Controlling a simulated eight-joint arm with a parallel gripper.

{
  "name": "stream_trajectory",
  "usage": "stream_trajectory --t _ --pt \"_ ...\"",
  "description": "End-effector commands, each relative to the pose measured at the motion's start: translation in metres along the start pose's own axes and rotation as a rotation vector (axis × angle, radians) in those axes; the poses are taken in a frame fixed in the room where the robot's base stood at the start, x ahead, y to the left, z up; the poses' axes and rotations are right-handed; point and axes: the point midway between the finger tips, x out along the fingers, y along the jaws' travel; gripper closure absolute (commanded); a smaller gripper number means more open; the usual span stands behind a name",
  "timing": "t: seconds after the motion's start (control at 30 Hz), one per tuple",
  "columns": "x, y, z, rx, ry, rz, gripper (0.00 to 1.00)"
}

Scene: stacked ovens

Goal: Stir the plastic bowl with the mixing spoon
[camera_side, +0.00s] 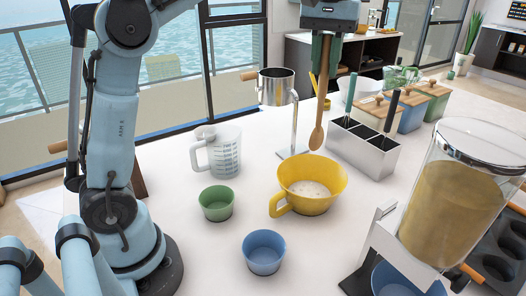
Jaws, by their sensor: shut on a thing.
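My gripper (326,62) is at the top of the side view, pointing down and shut on the wooden mixing spoon (319,110). The spoon hangs upright with its oval head (316,138) at the bottom. The head is above the far right part of the yellow plastic bowl (333,200) in this view and appears apart from it. The bowl stands on the white counter, has a handle at its front left, and holds a pale content with small specks (308,189).
A metal utensil holder (377,158) stands right of the spoon, and a metal cup on a stand (276,88) left of it. A measuring jug (222,152), green cup (216,203) and blue cup (263,252) stand left of the bowl. A large dispenser (452,205) is at right.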

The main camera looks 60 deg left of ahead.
Motion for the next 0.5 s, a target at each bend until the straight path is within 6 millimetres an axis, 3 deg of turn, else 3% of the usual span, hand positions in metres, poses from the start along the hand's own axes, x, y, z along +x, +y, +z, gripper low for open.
stream_trajectory --t 0.5 --pt "0.044 0.0 0.0 0.003 0.0 0.0 1.0"
